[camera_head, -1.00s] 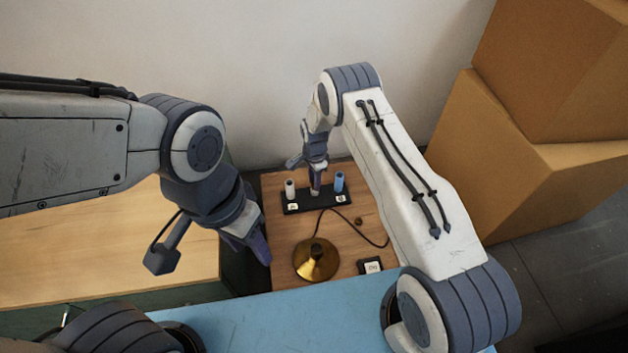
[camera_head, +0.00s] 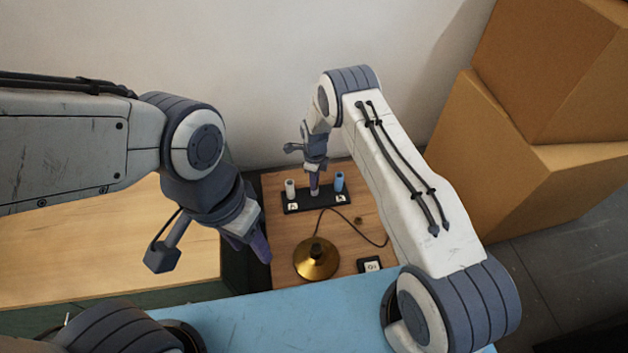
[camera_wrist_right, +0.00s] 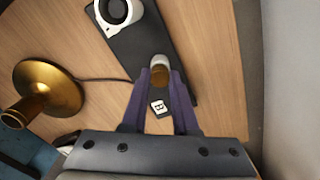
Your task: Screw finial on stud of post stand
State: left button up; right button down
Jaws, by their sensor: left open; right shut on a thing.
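The post stand (camera_head: 318,203) is a black base with a white post (camera_head: 290,188) at left and a blue post (camera_head: 339,183) at right. My right gripper (camera_head: 314,190) points down between these posts. In the right wrist view its fingers (camera_wrist_right: 157,82) are shut on a small brown-gold piece, the finial (camera_wrist_right: 158,77), against a pale round end over the black base (camera_wrist_right: 130,48). The stud is hidden, so I cannot tell how far the finial sits on it. My left gripper (camera_head: 257,247) is open and empty, left of the brass lamp base.
A brass lamp base (camera_head: 316,260) with a dark cord stands in front of the stand. A small dark round piece (camera_head: 358,220) and a little display box (camera_head: 370,265) are at right. Cardboard boxes (camera_head: 545,140) rise further right. The wall (camera_head: 260,70) is close behind.

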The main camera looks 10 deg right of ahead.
jog(key=m, duration=0.4)
jog(key=shift+m, duration=0.3)
jog(key=c, duration=0.6)
grip_release()
jog(key=n, duration=0.5)
jog(key=shift+n, duration=0.4)
jog(key=n, duration=0.5)
jog(key=shift+n+p, duration=0.3)
jog(key=n, duration=0.5)
jog(key=shift+n, duration=0.4)
jog(key=n, duration=0.6)
jog(key=shift+n, duration=0.4)
